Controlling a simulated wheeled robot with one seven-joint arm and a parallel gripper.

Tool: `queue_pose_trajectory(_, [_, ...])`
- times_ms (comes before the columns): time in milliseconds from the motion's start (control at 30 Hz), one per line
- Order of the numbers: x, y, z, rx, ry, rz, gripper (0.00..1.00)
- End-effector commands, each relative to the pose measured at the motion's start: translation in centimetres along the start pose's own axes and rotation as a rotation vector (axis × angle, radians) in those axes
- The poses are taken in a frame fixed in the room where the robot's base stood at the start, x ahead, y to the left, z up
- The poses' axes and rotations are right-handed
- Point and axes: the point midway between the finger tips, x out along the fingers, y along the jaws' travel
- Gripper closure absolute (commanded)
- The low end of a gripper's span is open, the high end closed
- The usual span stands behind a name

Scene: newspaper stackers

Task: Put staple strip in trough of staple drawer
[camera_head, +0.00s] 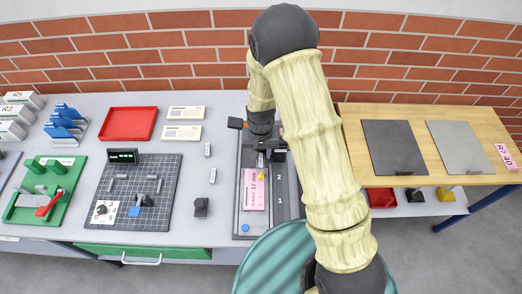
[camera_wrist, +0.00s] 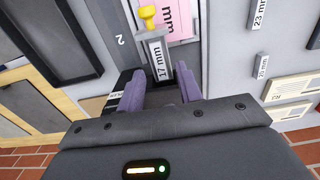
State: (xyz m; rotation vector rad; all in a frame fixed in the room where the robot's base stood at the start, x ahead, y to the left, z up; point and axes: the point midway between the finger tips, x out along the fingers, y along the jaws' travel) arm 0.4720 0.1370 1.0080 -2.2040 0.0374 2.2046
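A small grey block with a white label reading 17 mm (camera_wrist: 158,58), apparently the staple strip, lies between the fingertips of my gripper (camera_wrist: 160,82). A yellow knob (camera_wrist: 147,12) stands just past its far end, seemingly on the staple drawer. In the head view, the knob (camera_head: 261,175) and my gripper (camera_head: 262,152) are over the dark stacker unit (camera_head: 243,215). The fingers are apart with the block between them; whether they touch its sides is unclear. The trough is mostly hidden beneath the block and fingers.
A pink 17 mm card (camera_head: 252,198) lies beside the drawer. Two other labelled strips, one 23 mm (camera_head: 208,150), the other (camera_head: 213,176), lie left of the unit. A small dark block (camera_head: 201,207) stands near the front. A wooden table (camera_head: 430,118) is at right.

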Motion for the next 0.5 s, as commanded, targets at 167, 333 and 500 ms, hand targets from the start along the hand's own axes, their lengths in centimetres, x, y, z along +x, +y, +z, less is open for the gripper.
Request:
queue_pose_trajectory(167, [-0.8, 0.0, 0.0, 0.000, 0.001, 0.000, 0.65])
queue_pose_trajectory(333, [-2.1, -0.1, -0.1, -0.001, 0.004, -0.001, 0.65])
queue_pose_trajectory(500, [-4.5, -0.1, -0.1, -0.001, 0.006, -0.002, 0.65])
